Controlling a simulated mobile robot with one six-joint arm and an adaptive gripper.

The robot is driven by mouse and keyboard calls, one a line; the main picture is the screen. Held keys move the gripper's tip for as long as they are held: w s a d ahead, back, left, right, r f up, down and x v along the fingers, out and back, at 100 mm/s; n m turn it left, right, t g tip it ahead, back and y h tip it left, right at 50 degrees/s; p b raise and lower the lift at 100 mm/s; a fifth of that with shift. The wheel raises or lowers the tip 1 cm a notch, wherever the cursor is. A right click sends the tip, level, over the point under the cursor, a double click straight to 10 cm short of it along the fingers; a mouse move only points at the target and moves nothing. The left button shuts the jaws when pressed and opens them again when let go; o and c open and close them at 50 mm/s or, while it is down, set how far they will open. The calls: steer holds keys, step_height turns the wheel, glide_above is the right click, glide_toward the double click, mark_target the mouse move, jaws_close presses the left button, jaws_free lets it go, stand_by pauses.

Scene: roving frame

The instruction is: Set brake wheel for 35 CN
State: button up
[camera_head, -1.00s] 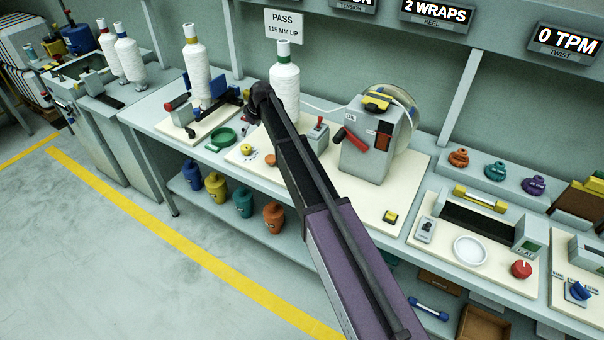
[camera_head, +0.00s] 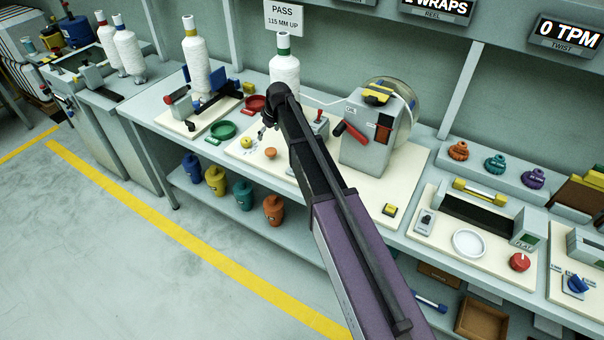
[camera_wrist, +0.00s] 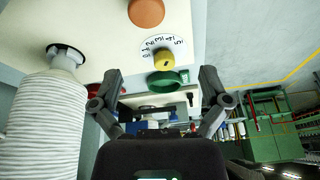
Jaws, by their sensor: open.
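In the wrist view a yellow knob (camera_wrist: 163,60) sits on a white dial with numbers around its rim, on a cream board. The same yellow knob (camera_head: 246,142) shows in the head view, left of my gripper (camera_head: 267,132). I cannot read which number the knob points to. In the wrist view my gripper (camera_wrist: 161,76) is open and empty, with its fingers spread either side of the knob in the picture. An orange round piece (camera_wrist: 146,12) is beyond the knob; it also shows in the head view (camera_head: 270,153).
A white yarn cone (camera_wrist: 40,125) stands close beside the gripper. A green dish (camera_head: 223,130) and red dish (camera_head: 256,103) lie nearby. The grey machine with a red lever (camera_head: 350,130) stands to the right. A sign reads PASS 115 MM UP (camera_head: 284,18); the twist display reads 0 TPM (camera_head: 568,35).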

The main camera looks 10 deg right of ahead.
steer(key=s+d+f+m+b, duration=0.2)
steer(key=s+d, duration=0.3)
steer(key=s, duration=0.2)
steer(key=s+d+f+m+g+h+b, duration=0.1)
steer(key=s+d+f+b, duration=0.1)
steer(key=s+d, duration=0.3)
steer(key=s+f, duration=0.1)
steer(key=s, duration=0.1)
steer(key=shift+s+f+m, duration=0.25)
steer(key=shift+s+m, duration=0.1)
steer(key=shift+m, duration=0.05)
steer(key=s+d+m+h, duration=0.1)
steer(key=s+d, duration=0.3)
steer(key=s, duration=0.4)
steer(key=s+d+m+g, duration=0.1)
steer(key=s+d+m, duration=0.2)
steer(key=s, duration=0.6)
steer(key=shift+d+g+h, duration=0.3)
steer(key=shift+d+h, duration=0.1)
